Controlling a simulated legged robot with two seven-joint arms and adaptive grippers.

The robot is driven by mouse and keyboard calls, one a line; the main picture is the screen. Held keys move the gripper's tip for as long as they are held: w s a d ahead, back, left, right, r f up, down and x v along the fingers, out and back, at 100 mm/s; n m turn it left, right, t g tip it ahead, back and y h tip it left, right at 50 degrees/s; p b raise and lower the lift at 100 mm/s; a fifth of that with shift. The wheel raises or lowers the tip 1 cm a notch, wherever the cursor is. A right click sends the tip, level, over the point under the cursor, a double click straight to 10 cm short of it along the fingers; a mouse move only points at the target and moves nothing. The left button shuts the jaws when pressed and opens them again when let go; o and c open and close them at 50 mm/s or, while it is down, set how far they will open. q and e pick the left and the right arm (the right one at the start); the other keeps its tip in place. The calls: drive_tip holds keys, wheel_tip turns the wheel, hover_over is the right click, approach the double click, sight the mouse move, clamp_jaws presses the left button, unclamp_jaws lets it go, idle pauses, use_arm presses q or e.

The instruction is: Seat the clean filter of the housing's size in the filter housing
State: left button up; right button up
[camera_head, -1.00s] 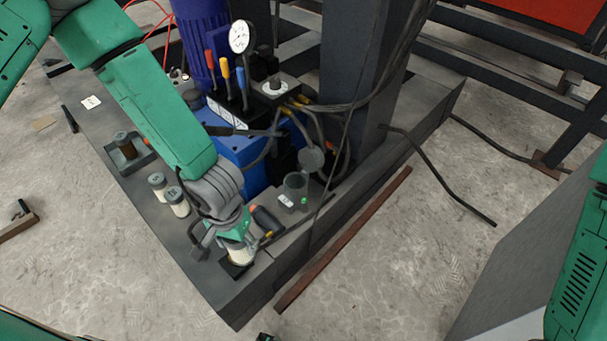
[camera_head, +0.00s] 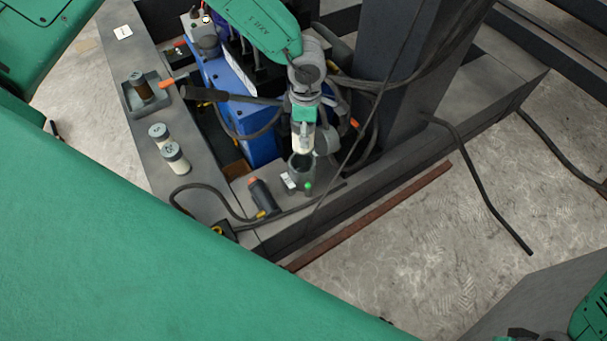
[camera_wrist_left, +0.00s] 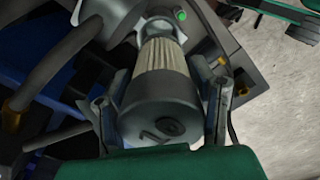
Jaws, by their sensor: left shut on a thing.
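My left gripper (camera_head: 303,118) is shut on a pale pleated filter (camera_head: 303,138) with a dark cap. In the left wrist view the filter (camera_wrist_left: 160,85) sits between both fingers, its marked cap facing the camera. The grey filter housing (camera_head: 300,170), an open cup with a white label and green dot, stands directly below it. The filter's lower end is at the housing's mouth; I cannot tell if it has entered. A brown filter (camera_head: 140,88) stands in a tray (camera_head: 127,97).
A grey-and-orange hand tool (camera_head: 262,196) lies just left of the housing. A dark column (camera_head: 400,80), a hanging cable (camera_head: 352,140) and hoses crowd the housing's right and rear. A blue pump unit (camera_head: 232,110) stands behind left. My right arm is at lower right, its jaws unclear.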

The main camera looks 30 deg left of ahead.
sight(303, 153)
use_arm(q)
drive_tip(key=shift+w+f+n, duration=0.15)
drive_tip(key=shift+f+n, duration=0.15)
drive_tip(key=shift+f, duration=0.05)
drive_tip(key=f, duration=0.2)
drive_tip(key=f+b, duration=0.1)
drive_tip(key=f, duration=0.1)
drive_tip(key=a+f+b, duration=0.1)
drive_tip(key=f, duration=0.1)
drive_tip(key=shift+f, duration=0.25)
drive_tip(key=f, duration=0.1)
drive_tip(key=f+b, duration=0.1)
drive_tip(key=f, duration=0.1)
drive_tip(key=shift+d, duration=0.3)
drive_tip(key=o, duration=1.3)
drive_tip(key=shift+r, duration=0.1)
drive_tip(key=shift+c, duration=0.2)
drive_tip(key=shift+o, duration=1.1)
drive_tip(key=shift+a, duration=0.25)
